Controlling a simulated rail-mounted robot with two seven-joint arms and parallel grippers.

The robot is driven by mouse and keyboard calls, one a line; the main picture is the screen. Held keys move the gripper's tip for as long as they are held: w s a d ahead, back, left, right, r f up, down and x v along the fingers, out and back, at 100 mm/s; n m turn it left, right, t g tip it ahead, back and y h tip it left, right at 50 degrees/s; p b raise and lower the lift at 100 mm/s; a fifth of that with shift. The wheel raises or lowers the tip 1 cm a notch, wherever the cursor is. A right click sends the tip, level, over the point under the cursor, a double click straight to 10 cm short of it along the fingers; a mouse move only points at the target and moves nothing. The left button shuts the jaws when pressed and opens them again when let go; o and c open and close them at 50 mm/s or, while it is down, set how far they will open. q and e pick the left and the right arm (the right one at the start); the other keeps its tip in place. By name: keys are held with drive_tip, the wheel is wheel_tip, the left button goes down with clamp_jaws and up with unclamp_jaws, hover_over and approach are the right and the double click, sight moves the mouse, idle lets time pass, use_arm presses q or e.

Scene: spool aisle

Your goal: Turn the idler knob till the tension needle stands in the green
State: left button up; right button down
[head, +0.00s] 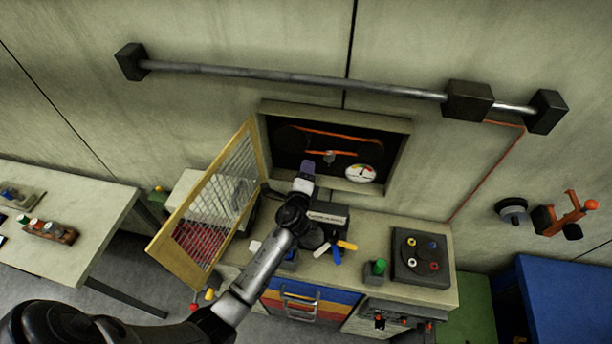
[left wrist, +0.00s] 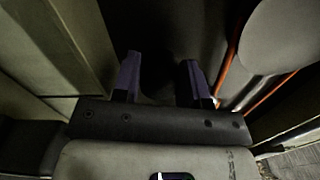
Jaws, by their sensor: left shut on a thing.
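My left gripper (head: 307,168) reaches into the dark wall recess (head: 292,148), below the orange belt (head: 340,134). Its purple fingers also show in the left wrist view (left wrist: 161,82), a little apart and shut on the idler knob. The knob itself is hidden in the head view and lost in the dark between the fingers in the wrist view. The tension gauge (head: 360,173) is a white dial with red, yellow and green marks, right of the gripper. Its needle is too small to read surely. My right gripper is not in view.
A yellow-framed mesh door (head: 210,205) stands open left of the recess. The counter (head: 433,222) below holds a black tray (head: 420,256), a green-topped piece (head: 379,267) and loose coloured pieces. A metal rail (head: 290,77) runs above. A table (head: 75,190) stands left.

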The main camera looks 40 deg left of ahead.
use_arm(q)
drive_tip(key=n+b, duration=0.2)
drive_tip(key=n, duration=0.2)
drive_tip(key=shift+f, duration=0.15)
drive_tip(key=shift+n+b, duration=0.4)
drive_tip(key=shift+n, duration=0.5)
drive_tip(key=o, duration=0.9)
